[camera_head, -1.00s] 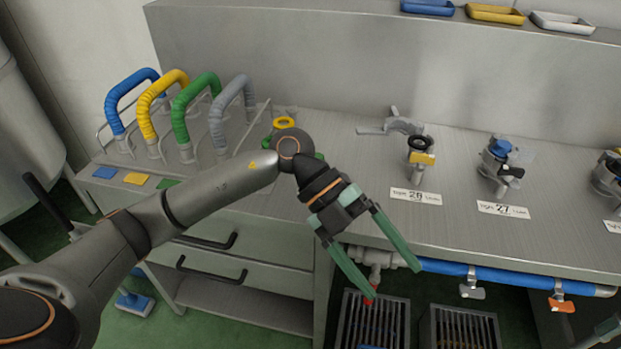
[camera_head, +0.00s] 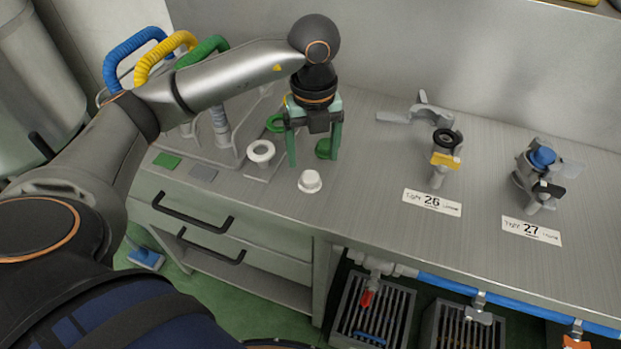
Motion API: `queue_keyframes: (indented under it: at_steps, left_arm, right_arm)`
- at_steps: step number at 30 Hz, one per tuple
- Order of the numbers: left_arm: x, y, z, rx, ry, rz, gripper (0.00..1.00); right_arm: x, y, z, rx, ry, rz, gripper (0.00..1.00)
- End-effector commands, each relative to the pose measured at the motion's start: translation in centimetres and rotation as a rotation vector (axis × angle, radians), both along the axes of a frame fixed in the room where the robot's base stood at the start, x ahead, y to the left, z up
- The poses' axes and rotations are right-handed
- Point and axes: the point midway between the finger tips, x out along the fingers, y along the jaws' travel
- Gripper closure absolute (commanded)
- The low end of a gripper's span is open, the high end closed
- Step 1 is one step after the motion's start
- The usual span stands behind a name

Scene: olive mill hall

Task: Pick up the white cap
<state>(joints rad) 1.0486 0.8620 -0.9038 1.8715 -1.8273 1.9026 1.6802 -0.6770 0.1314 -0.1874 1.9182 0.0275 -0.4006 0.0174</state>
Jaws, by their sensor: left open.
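The white cap (camera_head: 310,181) lies on the steel counter (camera_head: 360,190), near its front edge, and looks round and low. My left gripper (camera_head: 314,153) is open and empty, with its green fingers pointing down. The fingertips appear just behind and above the cap in the picture, apart from it. A white ring-shaped piece (camera_head: 261,151) stands to the left of the gripper. My right gripper is out of view.
Colored hoses (camera_head: 135,48) curve up from a rack at the left. Valve fittings stand by label 26 (camera_head: 432,203) and label 27 (camera_head: 531,231) on the right. The counter right of the cap is clear.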

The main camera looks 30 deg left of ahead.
Motion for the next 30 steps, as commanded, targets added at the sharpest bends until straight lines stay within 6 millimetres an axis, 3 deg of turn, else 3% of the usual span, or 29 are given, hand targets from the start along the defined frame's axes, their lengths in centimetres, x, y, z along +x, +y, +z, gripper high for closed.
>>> queue_keyframes:
  at_steps: [5,15,23,30]
  left_arm:
    - [-0.1,0.1,-1.2,0.000,0.001,0.000,0.17]
    - [-0.5,0.4,-5.7,-0.001,0.001,-0.001,0.17]
    - [-0.5,0.4,-5.9,-0.002,-0.001,-0.001,0.17]
    - [-0.5,0.4,-5.9,-0.002,-0.001,-0.001,0.43]
  right_arm:
    - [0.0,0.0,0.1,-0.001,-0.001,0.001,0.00]
    - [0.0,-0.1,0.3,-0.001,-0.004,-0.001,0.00]
    - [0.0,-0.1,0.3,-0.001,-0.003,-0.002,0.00]
    - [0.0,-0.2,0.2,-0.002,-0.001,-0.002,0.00]
